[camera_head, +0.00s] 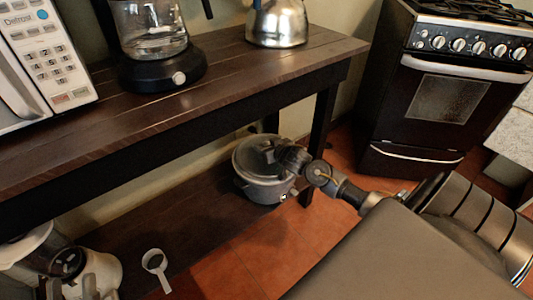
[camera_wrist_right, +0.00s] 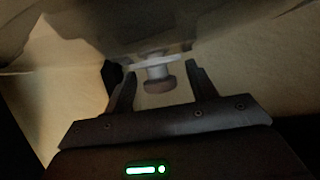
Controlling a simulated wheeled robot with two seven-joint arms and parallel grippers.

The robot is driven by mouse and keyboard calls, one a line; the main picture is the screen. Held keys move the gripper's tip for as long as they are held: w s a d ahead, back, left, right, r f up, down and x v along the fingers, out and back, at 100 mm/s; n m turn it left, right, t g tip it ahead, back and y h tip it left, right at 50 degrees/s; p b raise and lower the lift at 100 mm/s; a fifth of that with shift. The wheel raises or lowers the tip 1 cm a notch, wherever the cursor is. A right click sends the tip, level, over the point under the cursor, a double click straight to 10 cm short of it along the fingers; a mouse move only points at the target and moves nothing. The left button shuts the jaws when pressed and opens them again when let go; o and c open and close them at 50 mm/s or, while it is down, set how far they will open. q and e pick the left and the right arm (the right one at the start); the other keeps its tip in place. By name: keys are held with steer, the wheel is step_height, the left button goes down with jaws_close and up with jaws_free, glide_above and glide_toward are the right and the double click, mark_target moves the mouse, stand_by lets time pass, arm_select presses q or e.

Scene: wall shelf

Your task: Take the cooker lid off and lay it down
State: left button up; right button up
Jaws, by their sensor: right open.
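The grey cooker (camera_head: 262,188) stands upright on the lower shelf, near its right end, with the lid (camera_head: 247,153) on top. My right gripper (camera_head: 280,158) is over the lid and hides part of it. In the right wrist view, my right gripper (camera_wrist_right: 162,72) is open. The lid's round knob (camera_wrist_right: 159,84) shows between its two fingers, with a gap visible on each side. The lid's underlying surface (camera_wrist_right: 130,30) is blurred there. My left gripper is not in view.
White appliances (camera_head: 85,270) stand lower left. The lower shelf (camera_head: 190,215) has bare room left of the cooker.

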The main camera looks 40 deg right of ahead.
mark_target(267, 143)
jaws_close()
stand_by(0.4)
steer(key=shift+r, duration=0.15)
